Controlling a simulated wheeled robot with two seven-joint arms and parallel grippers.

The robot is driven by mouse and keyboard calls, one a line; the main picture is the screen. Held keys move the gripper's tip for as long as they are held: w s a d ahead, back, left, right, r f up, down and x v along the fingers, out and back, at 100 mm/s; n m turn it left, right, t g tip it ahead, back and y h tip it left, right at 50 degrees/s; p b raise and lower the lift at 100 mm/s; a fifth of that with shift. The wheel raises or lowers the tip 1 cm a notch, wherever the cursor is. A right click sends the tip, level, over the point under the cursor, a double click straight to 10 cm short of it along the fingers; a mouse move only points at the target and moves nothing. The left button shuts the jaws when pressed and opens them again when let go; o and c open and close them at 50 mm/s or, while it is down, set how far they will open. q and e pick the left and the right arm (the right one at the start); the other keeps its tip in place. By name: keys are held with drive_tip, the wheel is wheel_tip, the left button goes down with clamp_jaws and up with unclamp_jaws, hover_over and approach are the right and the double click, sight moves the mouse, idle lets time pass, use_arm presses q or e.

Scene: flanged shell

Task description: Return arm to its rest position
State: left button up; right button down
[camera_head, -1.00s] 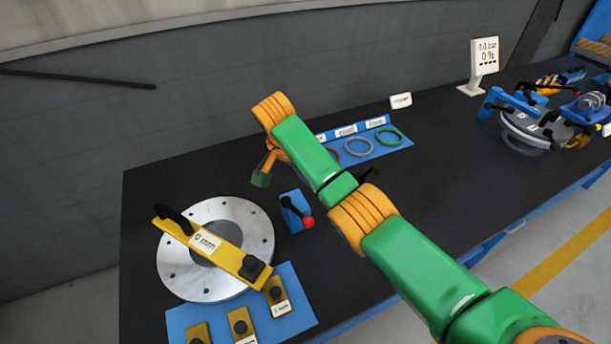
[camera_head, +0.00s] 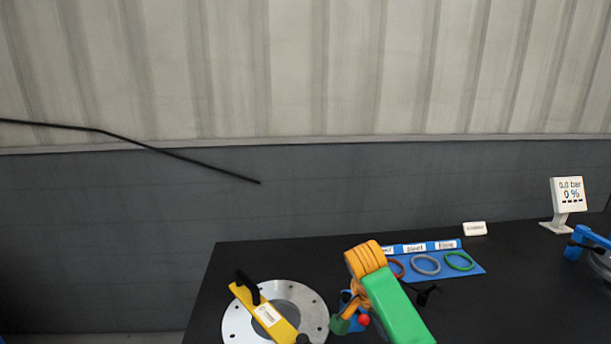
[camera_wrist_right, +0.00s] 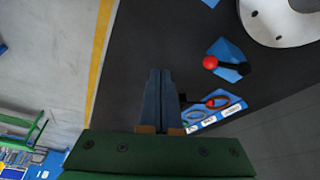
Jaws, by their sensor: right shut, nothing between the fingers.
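My right arm comes in from the bottom right of the head view, with green links and an orange wrist joint. The green hand of my right gripper (camera_head: 341,324) hangs low over the table, beside the flange; its fingers are hard to make out there. In the right wrist view the two fingers of the right gripper (camera_wrist_right: 160,74) are together and empty, above the dark table. My left gripper is not in view.
A silver flange (camera_head: 236,320) with a yellow gauge bar (camera_head: 250,300) lies left of the gripper. A red-knobbed lever (camera_wrist_right: 210,62) stands near it. Rings lie on a blue board (camera_head: 470,258). A display (camera_head: 568,194) stands at the right.

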drive_tip(key=s+a+f+n+y, duration=0.25)
drive_tip(key=s+f+n, duration=0.6)
drive_tip(key=f, duration=0.65)
drive_tip(key=s+d+n+t+y, duration=0.1)
drive_tip(key=s+d+n, duration=0.15)
drive_tip(key=s, duration=0.65)
drive_tip(key=s+d+n+t, duration=0.1)
drive_tip(key=s+n, duration=0.2)
drive_tip(key=s, duration=0.6)
wheel_tip(320, 180, down, 16)
drive_tip(key=s+g, duration=0.2)
drive_tip(key=s+d+f+g, duration=0.1)
drive_tip(key=s+d+f, duration=0.1)
drive_tip(key=s+f, duration=0.8)
drive_tip(key=shift+s+d+f, duration=0.25)
drive_tip(key=shift+s, duration=1)
